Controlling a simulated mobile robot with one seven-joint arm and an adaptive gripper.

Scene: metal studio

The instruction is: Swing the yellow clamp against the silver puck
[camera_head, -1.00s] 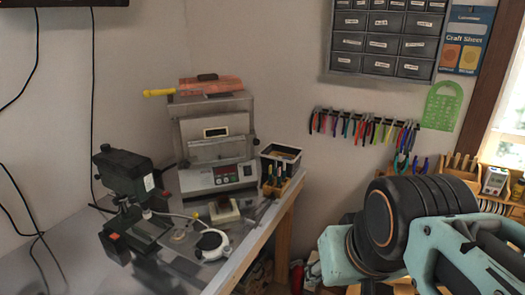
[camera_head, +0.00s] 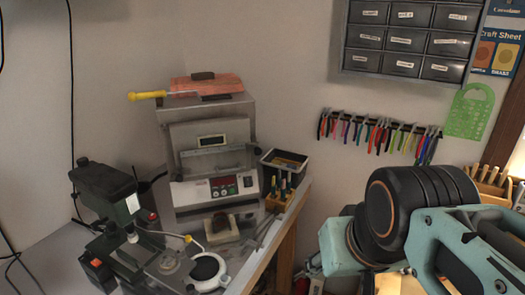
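A small yellow tip (camera_head: 187,239), which looks like the yellow clamp, sits at the end of a thin pale rod beside the green drill press (camera_head: 112,215) on the bench. A small round silver piece (camera_head: 169,262), likely the silver puck, lies on the press base below and left of the yellow tip. The two look apart. A white ring-shaped part (camera_head: 208,268) is to the right of the silver piece. My teal and black arm fills the lower right, well away from the press. My gripper itself is not in view.
A silver machine (camera_head: 212,150) with a yellow-handled tool (camera_head: 147,95) on top stands behind. A black bin (camera_head: 284,160) and small tool holder (camera_head: 279,199) are near the bench's right edge (camera_head: 268,240). Pliers (camera_head: 380,133) hang on the wall.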

